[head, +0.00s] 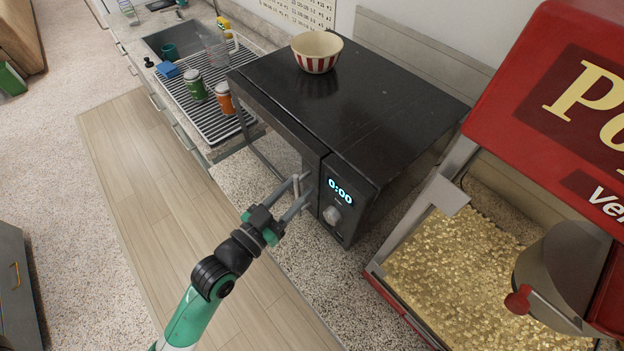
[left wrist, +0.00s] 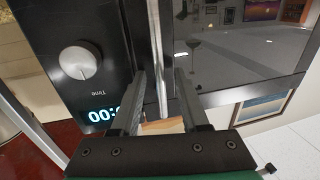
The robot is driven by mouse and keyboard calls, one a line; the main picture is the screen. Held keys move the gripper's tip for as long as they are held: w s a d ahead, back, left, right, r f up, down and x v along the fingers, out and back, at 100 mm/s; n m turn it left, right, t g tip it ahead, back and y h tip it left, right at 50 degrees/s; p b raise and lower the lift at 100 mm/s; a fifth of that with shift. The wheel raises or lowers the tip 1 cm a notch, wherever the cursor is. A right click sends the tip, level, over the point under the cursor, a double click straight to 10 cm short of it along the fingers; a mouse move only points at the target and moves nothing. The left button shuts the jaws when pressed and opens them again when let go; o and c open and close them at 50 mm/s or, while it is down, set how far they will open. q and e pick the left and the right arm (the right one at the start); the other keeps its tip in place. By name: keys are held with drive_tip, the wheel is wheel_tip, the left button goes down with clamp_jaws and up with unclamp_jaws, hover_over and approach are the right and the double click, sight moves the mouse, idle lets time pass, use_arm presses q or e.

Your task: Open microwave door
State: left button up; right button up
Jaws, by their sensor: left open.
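The black microwave (head: 350,100) stands on the counter, its clock reading 0:00 above a round dial (head: 332,214). The dial also shows in the left wrist view (left wrist: 81,62). My left gripper (head: 300,189) is open at the microwave's front, beside the control panel. The upright metal door handle (left wrist: 159,60) lies between its two fingers, and I cannot tell whether either finger touches it. The dark door window (left wrist: 240,45) is to the right of the handle in the left wrist view. The door looks shut or nearly so. My right gripper is out of view.
A red-and-white striped bowl (head: 317,54) sits on the microwave. A red popcorn machine (head: 540,90) stands close on the right. A green can (head: 195,86) and an orange can (head: 224,99) stand on the drying rack (head: 203,112) at the left. The floor in front is clear.

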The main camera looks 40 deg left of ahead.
use_arm(q)
drive_tip(key=shift+w+a, duration=0.1)
drive_tip(key=shift+w, duration=0.2)
drive_tip(key=shift+s, duration=0.1)
drive_tip(key=shift+c, duration=0.2)
clamp_jaws()
idle(1.0)
